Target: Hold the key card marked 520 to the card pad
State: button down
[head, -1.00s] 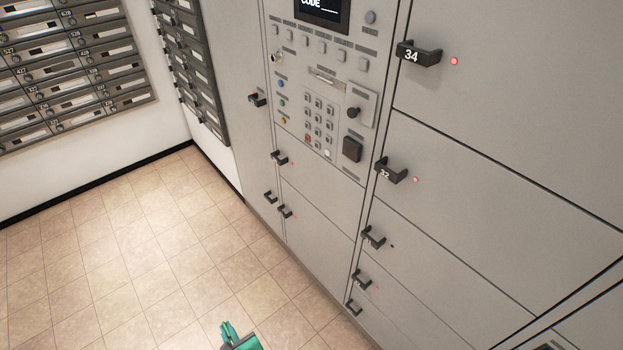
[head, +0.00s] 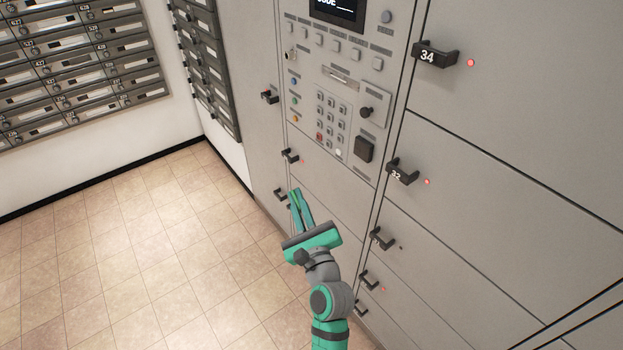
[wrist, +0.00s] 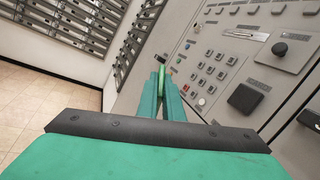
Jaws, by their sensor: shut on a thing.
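My gripper (head: 296,194) is in front of the locker wall, below and to the left of the keypad. In the wrist view its fingers (wrist: 161,72) are closed on a thin bright green piece (wrist: 163,80), seen nearly edge-on, which I take to be the key card. Its number cannot be read. The dark square pad (head: 363,149) sits on the control panel, to the lower right of the keypad. It also shows in the wrist view (wrist: 244,98), to the right of the fingers and apart from them.
The panel holds a keypad (head: 331,118), a screen (head: 338,10) and a dark knob (head: 367,112). Locker handles stick out nearby, such as those marked 34 (head: 436,55) and 32 (head: 402,172). Mailboxes (head: 75,60) line the left wall. The tiled floor (head: 120,240) is clear.

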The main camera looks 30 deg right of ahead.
jog(key=s+d+r+t, duration=0.2)
jog(key=s+d+r, duration=0.1)
jog(key=r, duration=0.5)
jog(key=w+d, duration=0.1)
jog(key=d, duration=1)
jog(key=shift+w+n+h, duration=0.3)
jog(key=shift+n+h, duration=0.1)
jog(key=shift+a, duration=0.1)
jog(key=a, duration=1)
jog(key=shift+s, duration=0.45)
